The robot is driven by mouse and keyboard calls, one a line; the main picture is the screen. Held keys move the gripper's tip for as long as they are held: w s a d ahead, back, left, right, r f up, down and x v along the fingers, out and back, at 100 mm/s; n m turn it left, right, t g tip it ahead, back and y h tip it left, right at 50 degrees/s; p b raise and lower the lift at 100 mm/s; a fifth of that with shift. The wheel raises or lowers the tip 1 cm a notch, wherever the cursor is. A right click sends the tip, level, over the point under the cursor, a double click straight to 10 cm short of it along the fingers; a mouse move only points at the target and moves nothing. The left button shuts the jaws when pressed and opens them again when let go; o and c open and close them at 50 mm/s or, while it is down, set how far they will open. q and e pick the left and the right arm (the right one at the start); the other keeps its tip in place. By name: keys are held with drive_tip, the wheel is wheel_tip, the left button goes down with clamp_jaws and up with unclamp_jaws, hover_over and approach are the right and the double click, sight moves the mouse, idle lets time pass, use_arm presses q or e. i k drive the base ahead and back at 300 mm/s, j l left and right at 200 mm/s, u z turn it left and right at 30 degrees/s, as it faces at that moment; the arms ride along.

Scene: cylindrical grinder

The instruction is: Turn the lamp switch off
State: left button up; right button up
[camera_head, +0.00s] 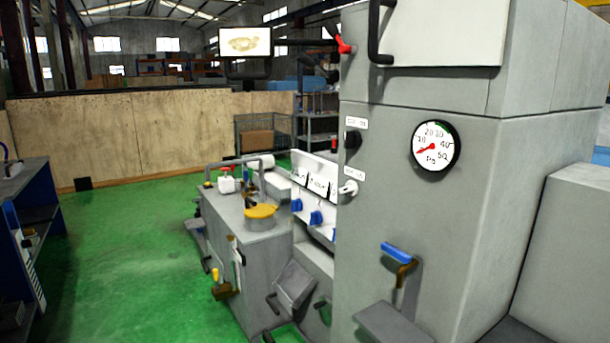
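Two labelled rotary switches sit on the left face of the tall grey machine cabinet (400,240). The upper one is a black switch (352,140) under a small white label. The lower one is a white switch (348,188) under another white label. The label text is too small to read, so I cannot tell which is the lamp switch or its setting. Neither of my grippers shows in the head view, and nothing touches either switch.
A red-handled lever (345,45) sits above the switches and a pressure gauge (435,146) to their right. A blue-handled lever (397,252) sticks out lower down. Blue knobs (316,218) line a white panel at left. Green floor (130,250) is open further left.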

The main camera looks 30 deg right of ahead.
sight(352, 188)
drive_tip(key=i+j+z, duration=0.15)
drive_tip(key=i+z, duration=0.25)
drive_tip(key=i, duration=0.2)
drive_tip(key=i+j+z, duration=0.45)
drive_tip(key=i, duration=0.15)
drive_tip(key=i+j+z, duration=0.4)
drive_tip(key=i, duration=0.15)
